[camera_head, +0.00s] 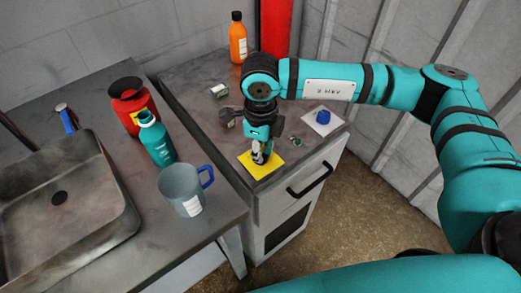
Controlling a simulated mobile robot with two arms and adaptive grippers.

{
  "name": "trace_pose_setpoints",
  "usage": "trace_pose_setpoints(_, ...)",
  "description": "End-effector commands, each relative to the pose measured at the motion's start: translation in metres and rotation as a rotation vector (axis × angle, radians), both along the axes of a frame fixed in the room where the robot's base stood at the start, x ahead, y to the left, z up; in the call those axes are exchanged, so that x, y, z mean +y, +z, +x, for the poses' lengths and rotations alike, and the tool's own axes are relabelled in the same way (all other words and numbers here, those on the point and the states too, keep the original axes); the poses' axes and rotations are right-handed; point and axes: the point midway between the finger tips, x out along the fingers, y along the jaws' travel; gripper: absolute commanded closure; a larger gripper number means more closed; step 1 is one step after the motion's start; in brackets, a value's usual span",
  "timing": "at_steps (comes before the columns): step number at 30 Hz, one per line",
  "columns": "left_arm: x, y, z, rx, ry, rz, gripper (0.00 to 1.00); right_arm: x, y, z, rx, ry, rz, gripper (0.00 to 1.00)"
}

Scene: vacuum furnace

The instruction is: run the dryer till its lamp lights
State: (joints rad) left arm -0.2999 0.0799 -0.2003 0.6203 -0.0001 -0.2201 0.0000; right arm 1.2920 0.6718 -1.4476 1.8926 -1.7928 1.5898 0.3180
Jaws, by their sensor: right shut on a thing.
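My right gripper (261,153) points down over a yellow square (264,169) on the front corner of a grey cabinet top. It is shut on a small pale thing, mostly hidden by the fingers; I cannot tell what it is or whether it touches the square. A blue knob (323,116) on a white plate sits to the right on the same top. A small green item (295,141) lies between them; I cannot tell whether it is a lamp or lit. No thing is clearly marked as the dryer. My left gripper is out of view.
The cabinet front has a black handle (309,181). An orange bottle (238,38) stands at the back by a red post (276,27). The left counter holds a sink (100,222), a red container (128,100), a teal bottle (157,143) and a grey jug (182,190).

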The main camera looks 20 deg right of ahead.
Motion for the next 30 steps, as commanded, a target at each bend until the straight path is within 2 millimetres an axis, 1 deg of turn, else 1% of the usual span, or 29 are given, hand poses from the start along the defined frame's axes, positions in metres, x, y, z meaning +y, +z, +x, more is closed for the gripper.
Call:
trace_pose_setpoints(3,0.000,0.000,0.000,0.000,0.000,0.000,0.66,0.000,0.001,0.001,-0.004,0.001,0.000,1.00)
trace_pose_setpoints(4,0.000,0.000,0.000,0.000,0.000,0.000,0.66,0.000,0.002,0.001,-0.004,0.001,0.000,0.87)
trace_pose_setpoints(9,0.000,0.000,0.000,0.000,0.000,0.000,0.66,0.000,0.001,0.001,-0.002,0.000,0.000,0.66)
trace_pose_setpoints(17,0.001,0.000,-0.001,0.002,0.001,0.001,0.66,0.000,0.001,0.000,-0.001,0.000,0.000,0.66)
trace_pose_setpoints(20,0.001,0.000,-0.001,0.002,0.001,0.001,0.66,0.000,0.007,0.001,-0.003,0.000,0.000,0.66)
trace_pose_setpoints(23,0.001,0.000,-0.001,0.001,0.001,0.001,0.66,0.000,0.022,0.001,-0.005,0.000,0.001,0.66)
trace_pose_setpoints(30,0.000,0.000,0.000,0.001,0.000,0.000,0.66,0.000,0.074,0.001,-0.006,0.001,0.001,0.66)
